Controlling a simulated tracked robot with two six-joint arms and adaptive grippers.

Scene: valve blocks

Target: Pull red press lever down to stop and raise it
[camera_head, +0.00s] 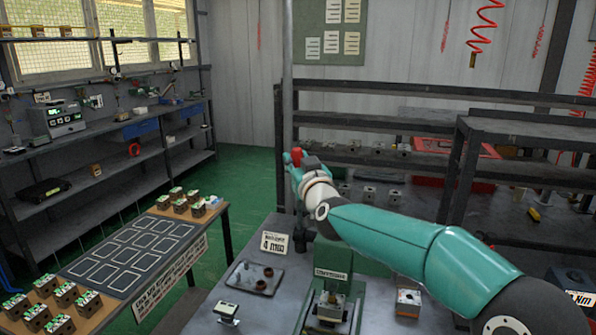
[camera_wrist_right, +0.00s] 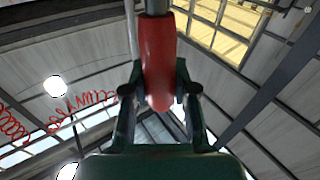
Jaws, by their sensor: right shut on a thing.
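The red press lever (camera_head: 296,154) shows as a small red tip high above the bench in the head view. My right gripper (camera_head: 292,159) is at it, at the end of my teal arm. In the right wrist view the lever's red handle (camera_wrist_right: 157,55) stands between the fingers of my right gripper (camera_wrist_right: 160,97), which are shut on it. The green press (camera_head: 345,262) stands on the bench, partly hidden behind my arm. A valve block (camera_head: 330,303) sits in the press's lower part. My left gripper is not in view.
A tray (camera_head: 252,279) with small dark parts and a sign (camera_head: 275,242) are left of the press. Another block (camera_head: 408,301) is to its right. A wooden table (camera_head: 112,322) with valve blocks and a marked dark mat stands at left. Dark shelves (camera_head: 400,133) stand behind.

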